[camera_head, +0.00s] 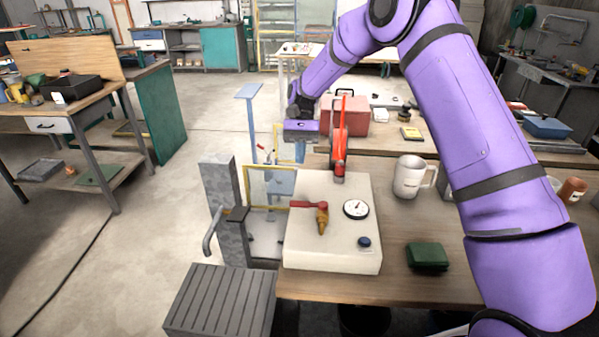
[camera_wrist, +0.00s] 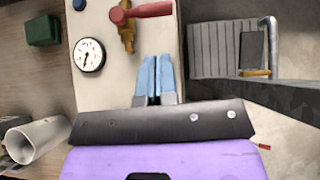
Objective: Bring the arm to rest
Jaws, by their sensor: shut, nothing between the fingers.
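My purple arm reaches in from the right of the head view and bends down to my gripper (camera_head: 300,150), which hangs near the far left edge of a cream machine box (camera_head: 335,245). In the wrist view my gripper's two pale blue fingers (camera_wrist: 157,62) lie side by side, shut and empty. Below them in that view are the box top, a brass valve with a red handle (camera_wrist: 150,11) and a round gauge (camera_wrist: 89,56). In the head view a tall red part (camera_head: 339,140) stands beside my gripper.
A white mug (camera_head: 408,178) and a dark green box (camera_head: 427,257) stand on the wooden bench (camera_head: 440,285) right of the machine. A red case (camera_head: 350,115) lies behind it. A grey ribbed block (camera_head: 220,300) and grey post (camera_head: 220,205) stand left. Open floor lies further left.

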